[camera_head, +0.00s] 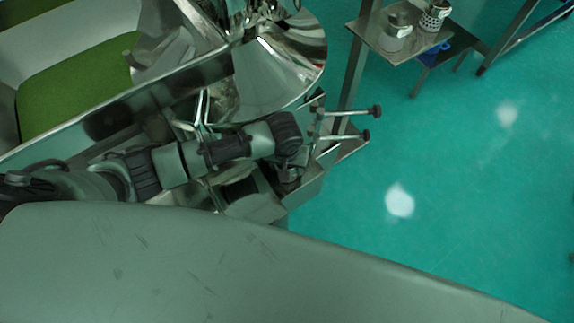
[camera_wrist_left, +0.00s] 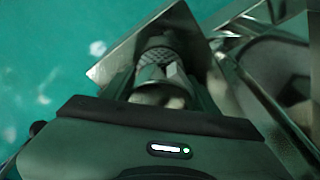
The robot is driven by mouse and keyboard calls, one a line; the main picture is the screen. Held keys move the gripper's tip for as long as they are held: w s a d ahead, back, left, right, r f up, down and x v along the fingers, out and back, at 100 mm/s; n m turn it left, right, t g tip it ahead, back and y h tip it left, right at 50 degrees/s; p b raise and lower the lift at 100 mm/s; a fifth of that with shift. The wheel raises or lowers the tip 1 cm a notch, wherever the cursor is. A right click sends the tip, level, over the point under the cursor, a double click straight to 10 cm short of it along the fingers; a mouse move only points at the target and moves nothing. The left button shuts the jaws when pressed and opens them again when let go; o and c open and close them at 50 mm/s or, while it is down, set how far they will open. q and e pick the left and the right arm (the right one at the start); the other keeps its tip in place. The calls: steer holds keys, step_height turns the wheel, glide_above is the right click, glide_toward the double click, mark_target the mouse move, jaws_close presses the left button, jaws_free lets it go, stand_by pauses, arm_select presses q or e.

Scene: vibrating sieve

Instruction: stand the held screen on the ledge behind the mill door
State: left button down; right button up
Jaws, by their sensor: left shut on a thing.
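My left arm comes in from the left in the head view, and its gripper (camera_head: 287,168) is low over the metal machine, beside two black-knobbed screws (camera_head: 345,112). In the left wrist view, my left gripper (camera_wrist_left: 163,82) is shut on the screen (camera_wrist_left: 157,57), a metal cylinder with a perforated band. The screen is mostly hidden by the gripper in the head view. A flat metal plate (camera_wrist_left: 112,66) lies beyond the screen in the left wrist view; I cannot tell if they touch. I cannot clearly pick out the mill door. My right gripper is out of view.
A shiny metal funnel (camera_head: 285,65) stands just behind my left gripper. A side table (camera_head: 372,38) at the upper right holds metal containers, one perforated (camera_head: 434,17). A green-lined trough (camera_head: 75,88) is at the upper left.

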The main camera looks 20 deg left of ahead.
arm_select(q)
steer(key=shift+c, duration=2.1)
jaws_free()
steer(key=shift+f, duration=0.1)
steer(key=r, duration=0.4)
steer(key=s+r+p, duration=0.1)
steer(key=r, duration=0.7)
steer(key=shift+s+d+p, duration=0.1)
steer(key=shift+s+p, duration=0.25)
steer(key=shift+s, duration=0.05)
steer(key=shift+r, duration=0.1)
